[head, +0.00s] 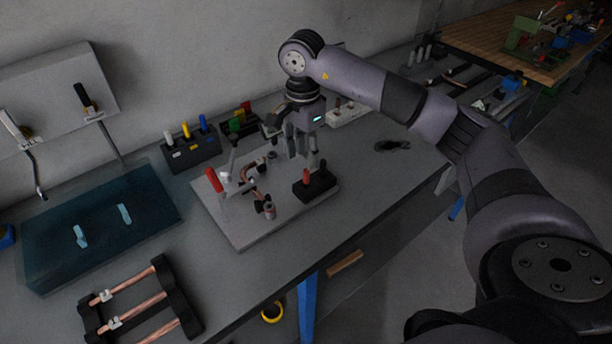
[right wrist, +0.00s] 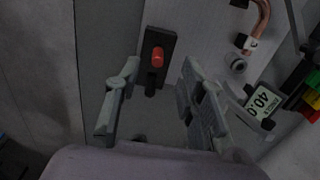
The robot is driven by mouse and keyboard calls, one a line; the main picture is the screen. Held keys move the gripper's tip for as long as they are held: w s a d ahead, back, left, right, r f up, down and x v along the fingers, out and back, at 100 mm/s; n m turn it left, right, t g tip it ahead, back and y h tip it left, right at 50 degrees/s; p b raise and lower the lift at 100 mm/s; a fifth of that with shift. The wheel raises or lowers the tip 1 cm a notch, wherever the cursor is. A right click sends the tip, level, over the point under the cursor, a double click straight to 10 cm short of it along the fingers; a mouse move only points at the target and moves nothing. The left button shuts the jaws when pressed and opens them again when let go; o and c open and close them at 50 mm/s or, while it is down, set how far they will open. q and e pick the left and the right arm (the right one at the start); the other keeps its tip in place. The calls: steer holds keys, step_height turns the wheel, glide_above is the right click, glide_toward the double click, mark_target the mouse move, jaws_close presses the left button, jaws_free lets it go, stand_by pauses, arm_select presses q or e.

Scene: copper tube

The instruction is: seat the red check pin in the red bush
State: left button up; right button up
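The red check pin (head: 306,177) stands upright in a small black block (head: 318,188) at the right front of the grey fixture plate. A darker pin (head: 323,166) stands beside it. In the right wrist view the red pin (right wrist: 157,58) and dark pin (right wrist: 151,84) show ahead of and between my fingers. My right gripper (head: 302,153) points down above and behind the block. Its fingers are apart and empty, as they also show in the right wrist view (right wrist: 160,68). I cannot make out the red bush. My left gripper is out of view.
The plate (head: 245,238) also bears a bent copper tube (head: 258,197) and a red-handled clamp (head: 213,180). Behind it stand a rack of coloured pins (head: 190,152) and coloured blocks (head: 240,122).

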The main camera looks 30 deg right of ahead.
mark_target(306, 170)
steer(key=shift+s+f, duration=0.1)
steer(key=shift+f, duration=0.45)
steer(key=shift+d+f+p, duration=0.1)
steer(key=shift+f+p, duration=0.25)
steer(key=shift+p, duration=0.05)
steer(key=f, duration=0.1)
steer(key=f+p, duration=0.1)
steer(key=f, duration=0.1)
steer(key=shift+d+f+p, duration=0.25)
steer(key=shift+f+p, duration=0.1)
steer(key=shift+f, duration=0.45)
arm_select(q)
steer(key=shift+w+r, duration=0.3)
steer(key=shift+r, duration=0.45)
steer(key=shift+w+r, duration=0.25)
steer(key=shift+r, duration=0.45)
arm_select(e)
jaws_close()
